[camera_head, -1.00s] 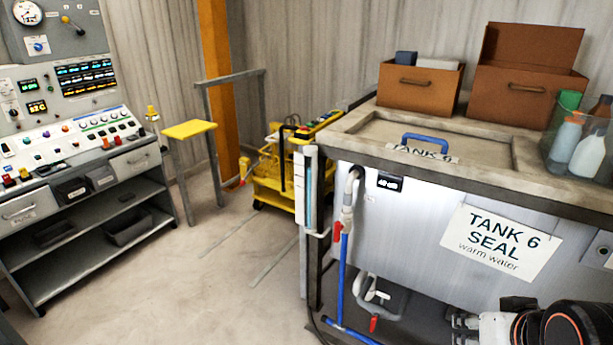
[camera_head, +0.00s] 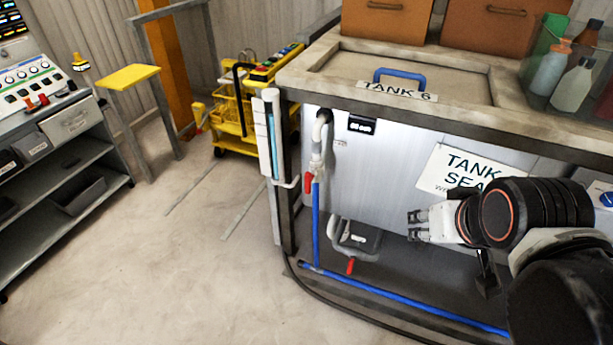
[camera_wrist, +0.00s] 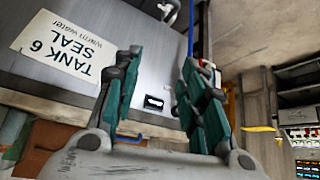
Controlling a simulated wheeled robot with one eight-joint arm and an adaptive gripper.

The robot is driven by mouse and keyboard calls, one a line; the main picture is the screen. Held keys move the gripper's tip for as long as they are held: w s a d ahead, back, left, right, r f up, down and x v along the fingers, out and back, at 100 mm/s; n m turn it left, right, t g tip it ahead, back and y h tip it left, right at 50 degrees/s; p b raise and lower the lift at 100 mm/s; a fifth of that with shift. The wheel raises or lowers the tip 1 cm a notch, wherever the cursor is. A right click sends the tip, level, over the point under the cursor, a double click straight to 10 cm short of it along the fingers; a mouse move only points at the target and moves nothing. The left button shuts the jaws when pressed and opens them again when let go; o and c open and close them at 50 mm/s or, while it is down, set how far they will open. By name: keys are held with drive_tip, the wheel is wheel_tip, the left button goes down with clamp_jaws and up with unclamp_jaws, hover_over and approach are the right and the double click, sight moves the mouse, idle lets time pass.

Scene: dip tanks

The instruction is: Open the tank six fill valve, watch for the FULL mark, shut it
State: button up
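Tank six (camera_head: 385,165) is a pale metal tank with a sign partly hidden by my arm. A white pipe comes down at its front left corner, with a red lever (camera_head: 309,183) above a blue pipe (camera_head: 316,225). A second red lever (camera_head: 350,266) hangs lower, by a bent grey pipe. A tall sight gauge (camera_head: 271,135) with a blue column stands on the corner; its marks are too small to read. My gripper (camera_head: 412,226) is to the right of both levers, apart from them. In the wrist view its fingers (camera_wrist: 161,62) are spread, with nothing between them.
A small black display (camera_head: 361,125) is on the tank front. A blue floor pipe (camera_head: 415,302) and a dark hose run along the base. A yellow cart (camera_head: 232,125) and yellow-topped stand (camera_head: 130,77) are behind left. The floor at left is clear.

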drive_tip(key=w+a+r+n+p, duration=0.1)
drive_tip(key=w+a+r+p, duration=0.15)
drive_tip(key=w, duration=0.45)
drive_tip(key=w+a+r+p, duration=0.1)
drive_tip(key=w+r, duration=0.2)
drive_tip(key=w, duration=0.4)
drive_tip(key=m+g+h+p, duration=0.25)
drive_tip(key=m+p, duration=0.25)
drive_tip(key=p, duration=0.3)
hover_over(307, 176)
drive_tip(key=s+a, duration=0.2)
drive_tip(key=s, duration=0.2)
wheel_tip(307, 176, down, 23)
drive_tip(key=shift+y, duration=0.45)
drive_tip(key=b+x, duration=0.1)
drive_tip(key=x, duration=0.5)
drive_tip(key=b+x, duration=0.1)
drive_tip(key=x, duration=0.6)
drive_tip(key=shift+d+f+b, duration=0.25)
drive_tip(key=shift+b, duration=0.15)
clamp_jaws()
